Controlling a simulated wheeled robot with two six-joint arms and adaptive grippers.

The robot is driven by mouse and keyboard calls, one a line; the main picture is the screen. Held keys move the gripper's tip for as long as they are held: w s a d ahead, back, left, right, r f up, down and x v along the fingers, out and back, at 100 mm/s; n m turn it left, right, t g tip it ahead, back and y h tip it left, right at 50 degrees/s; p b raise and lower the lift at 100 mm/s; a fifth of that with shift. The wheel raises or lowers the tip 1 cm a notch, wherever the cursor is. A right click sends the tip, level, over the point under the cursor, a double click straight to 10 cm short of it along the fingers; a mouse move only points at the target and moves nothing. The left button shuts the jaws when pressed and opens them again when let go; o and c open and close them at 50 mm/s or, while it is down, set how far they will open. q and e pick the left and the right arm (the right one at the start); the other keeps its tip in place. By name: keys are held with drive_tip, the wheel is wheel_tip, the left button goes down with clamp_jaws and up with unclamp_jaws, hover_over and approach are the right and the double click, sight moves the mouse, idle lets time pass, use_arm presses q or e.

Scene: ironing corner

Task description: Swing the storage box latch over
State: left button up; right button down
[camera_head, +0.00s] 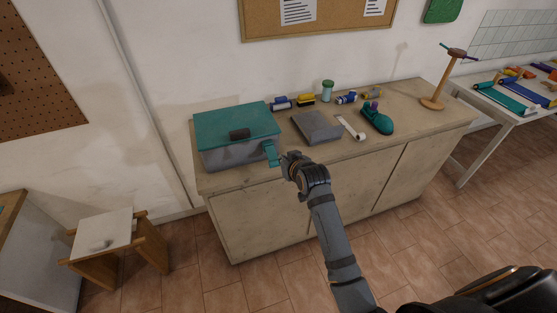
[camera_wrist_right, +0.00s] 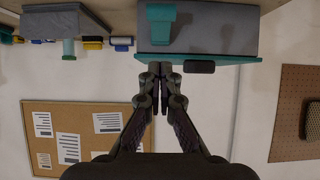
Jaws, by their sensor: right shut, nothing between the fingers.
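The storage box (camera_head: 225,152) stands on the left end of the workbench, grey with a shut teal lid (camera_head: 222,122) and a dark handle (camera_head: 239,134). Its teal latch (camera_head: 271,154) is at the right end of the box. My right gripper (camera_head: 284,160) is right beside the latch; contact cannot be told in the head view. In the right wrist view, the latch (camera_wrist_right: 160,24) lies against the grey box wall (camera_wrist_right: 215,32), and my right gripper (camera_wrist_right: 160,72) is shut and empty, its tips near the teal lid edge. My left gripper is not in view.
A stool (camera_head: 104,236) stands at left. The floor in front is clear.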

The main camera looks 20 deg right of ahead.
approach(273, 159)
wheel_tip(273, 159, up, 2)
drive_tip(key=w, duration=0.3)
drive_tip(key=f+p, duration=0.1)
drive_tip(key=f, duration=0.1)
drive_tip(key=w+f, duration=0.1)
drive_tip(key=f, duration=0.1)
drive_tip(key=shift+p, duration=0.35)
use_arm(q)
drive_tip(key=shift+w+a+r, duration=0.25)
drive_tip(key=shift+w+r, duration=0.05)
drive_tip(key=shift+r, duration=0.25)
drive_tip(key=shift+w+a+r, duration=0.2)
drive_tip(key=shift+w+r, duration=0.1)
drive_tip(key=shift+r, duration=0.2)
use_arm(e)
drive_tip(key=shift+s, duration=0.1)
